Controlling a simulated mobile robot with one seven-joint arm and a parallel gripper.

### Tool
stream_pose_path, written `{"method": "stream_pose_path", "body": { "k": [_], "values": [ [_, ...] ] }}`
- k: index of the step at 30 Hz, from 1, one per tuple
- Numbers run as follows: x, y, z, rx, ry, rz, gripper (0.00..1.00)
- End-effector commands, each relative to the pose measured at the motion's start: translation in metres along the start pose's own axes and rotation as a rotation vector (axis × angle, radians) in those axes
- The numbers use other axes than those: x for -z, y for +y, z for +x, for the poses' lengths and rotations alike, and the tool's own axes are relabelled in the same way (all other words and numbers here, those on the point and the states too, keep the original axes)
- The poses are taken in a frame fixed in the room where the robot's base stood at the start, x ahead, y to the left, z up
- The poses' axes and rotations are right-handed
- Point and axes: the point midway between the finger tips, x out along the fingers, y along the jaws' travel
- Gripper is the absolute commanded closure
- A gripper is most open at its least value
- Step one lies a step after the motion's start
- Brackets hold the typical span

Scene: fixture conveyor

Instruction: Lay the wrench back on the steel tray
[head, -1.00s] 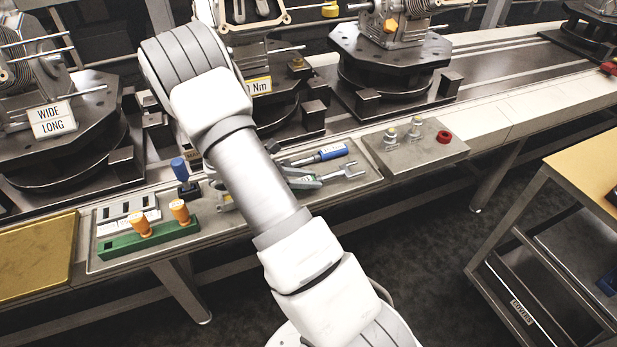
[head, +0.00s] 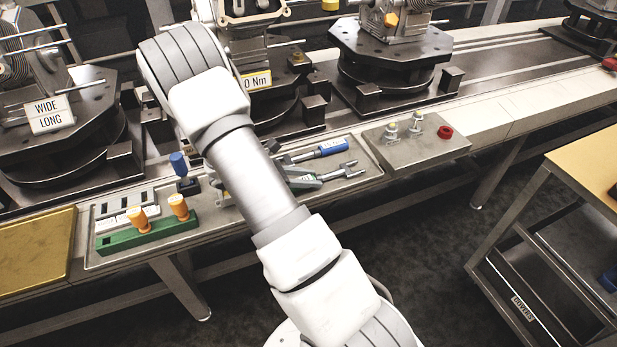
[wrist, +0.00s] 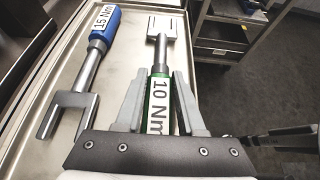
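A wrench (wrist: 160,95) with a green handle labelled "10 Nm" lies between the two fingers of my gripper (wrist: 161,90) in the wrist view. The fingers sit close along both sides of the handle, and I read them as shut on it. Its open grey jaw points away, over the steel tray (wrist: 38,160). In the head view this wrench (head: 306,183) is low at the steel tray (head: 225,219), its jaw toward the right end. Whether it touches the tray is unclear. My arm hides most of the gripper there.
A blue-handled wrench (wrist: 105,28) labelled "15 Nm" lies alongside on the left. A green holder (head: 148,234) with orange-handled tools stands at the tray's left. A button panel (head: 415,140) adjoins on the right. Heavy fixtures (head: 390,60) stand on the conveyor behind.

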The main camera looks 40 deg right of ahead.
Motion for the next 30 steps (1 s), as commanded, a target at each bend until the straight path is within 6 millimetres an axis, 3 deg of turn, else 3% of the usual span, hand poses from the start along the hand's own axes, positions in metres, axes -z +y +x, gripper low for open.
{"method": "stream_pose_path", "body": {
  "k": [1, 5, 17, 23, 30],
  "values": [
    [-0.001, 0.000, 0.000, 0.000, 0.000, 0.001, 0.52],
    [0.000, 0.000, 0.000, 0.000, 0.000, 0.000, 0.29],
    [0.000, 0.000, -0.007, -0.002, 0.002, 0.000, 0.28],
    [-0.002, 0.001, -0.043, -0.006, 0.002, 0.000, 0.28],
    [-0.002, 0.001, -0.103, -0.006, 0.002, 0.001, 0.28]
  ]
}}
